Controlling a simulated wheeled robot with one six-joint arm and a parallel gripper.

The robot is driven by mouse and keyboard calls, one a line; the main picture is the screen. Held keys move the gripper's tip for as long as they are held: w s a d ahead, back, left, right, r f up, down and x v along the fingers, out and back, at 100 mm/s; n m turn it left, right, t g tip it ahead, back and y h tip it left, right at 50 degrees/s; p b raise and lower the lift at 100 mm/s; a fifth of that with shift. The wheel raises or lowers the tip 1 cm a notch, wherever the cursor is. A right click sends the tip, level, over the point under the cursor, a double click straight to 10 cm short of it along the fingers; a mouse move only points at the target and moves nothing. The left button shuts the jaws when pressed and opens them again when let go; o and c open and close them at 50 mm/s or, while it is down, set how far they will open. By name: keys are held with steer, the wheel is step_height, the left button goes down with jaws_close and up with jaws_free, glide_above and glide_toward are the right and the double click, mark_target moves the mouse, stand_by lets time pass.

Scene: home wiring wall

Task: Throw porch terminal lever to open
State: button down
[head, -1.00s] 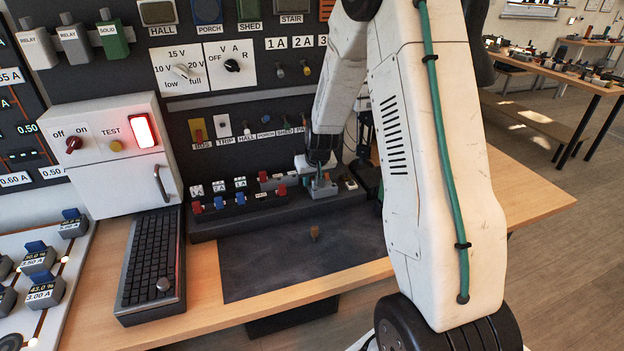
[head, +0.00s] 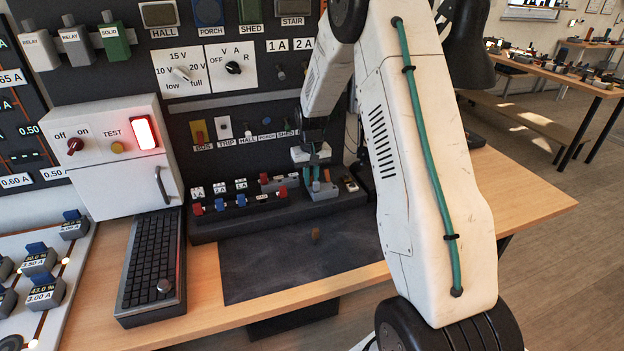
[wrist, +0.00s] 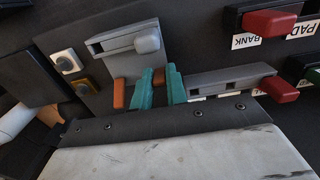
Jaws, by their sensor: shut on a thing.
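My gripper (head: 315,182) is at the grey terminal block (head: 325,194) on the right part of the dark ledge. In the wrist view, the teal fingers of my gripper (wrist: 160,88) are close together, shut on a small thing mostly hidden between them. It looks like an orange lever of the terminal block, but I cannot be sure. Another orange lever (wrist: 119,94) shows just left of the fingers. A grey bar with a rounded knob (wrist: 147,41) lies above them on the block. I cannot read a porch label on the block.
A grey holder with a red end (wrist: 277,89) is close to the right of the fingers. Red and blue levers (head: 220,204) line the ledge to the left. The dark mat (head: 290,260) in front is mostly clear.

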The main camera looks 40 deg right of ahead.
mark_target(312, 177)
steer(key=shift+w+g, duration=0.25)
steer(key=shift+g, duration=0.45)
steer(key=c, duration=1.4)
jaws_free()
steer(key=shift+d+r, duration=0.1)
steer(key=shift+r, duration=0.1)
steer(key=r, duration=0.3)
steer(key=shift+s+r, duration=0.25)
steer(key=shift+s, duration=0.05)
steer(key=s+a, duration=0.2)
steer(key=s, duration=0.5)
steer(key=s+a+r, duration=0.1)
steer(key=s+a, duration=0.1)
steer(key=s, duration=0.5)
steer(key=shift+s+a, duration=0.25)
steer(key=shift+s, duration=0.15)
